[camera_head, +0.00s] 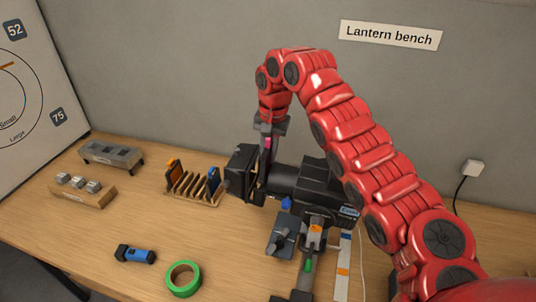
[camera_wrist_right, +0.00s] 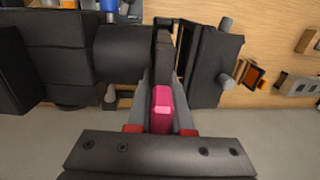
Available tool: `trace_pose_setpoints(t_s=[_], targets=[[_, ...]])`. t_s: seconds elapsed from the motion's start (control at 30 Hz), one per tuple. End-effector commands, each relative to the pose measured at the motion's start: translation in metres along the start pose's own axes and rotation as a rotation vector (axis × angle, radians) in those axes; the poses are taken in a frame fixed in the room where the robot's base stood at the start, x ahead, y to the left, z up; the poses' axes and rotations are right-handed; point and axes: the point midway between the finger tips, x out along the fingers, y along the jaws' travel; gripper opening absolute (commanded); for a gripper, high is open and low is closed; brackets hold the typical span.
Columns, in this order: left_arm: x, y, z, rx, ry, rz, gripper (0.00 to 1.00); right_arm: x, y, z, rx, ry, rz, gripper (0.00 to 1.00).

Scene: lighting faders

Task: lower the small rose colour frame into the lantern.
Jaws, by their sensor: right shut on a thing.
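My right gripper (camera_head: 268,140) points down over the front of the black lantern (camera_head: 298,180). It is shut on the pink tab (camera_wrist_right: 162,98) of the small rose colour frame, which also shows as a pink spot in the head view (camera_head: 267,143). The frame's dark, thin body hangs upright below the fingers, close to the gap between the lantern's barrel (camera_wrist_right: 123,52) and its square front part (camera_wrist_right: 205,65). I cannot tell how deep its lower edge sits. In the wrist view (camera_wrist_right: 162,110) the fingers flank the tab. My left gripper is out of view.
A wooden rack (camera_head: 195,198) with several colour frames stands left of the lantern. Further left are a grey block (camera_head: 110,155) and a wooden block with knobs (camera_head: 82,190). A blue torch (camera_head: 136,254) and green tape (camera_head: 183,279) lie in front.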

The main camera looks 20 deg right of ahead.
Motion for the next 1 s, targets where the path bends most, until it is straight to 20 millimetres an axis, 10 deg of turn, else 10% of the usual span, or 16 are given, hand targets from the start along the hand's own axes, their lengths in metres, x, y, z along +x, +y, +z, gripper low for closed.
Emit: trace_pose_setpoints(t_s=[1.0], targets=[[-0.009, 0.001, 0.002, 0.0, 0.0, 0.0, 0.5, 0.011, 0.0, 0.001, 0.0, -0.002, 0.0, 0.0]])
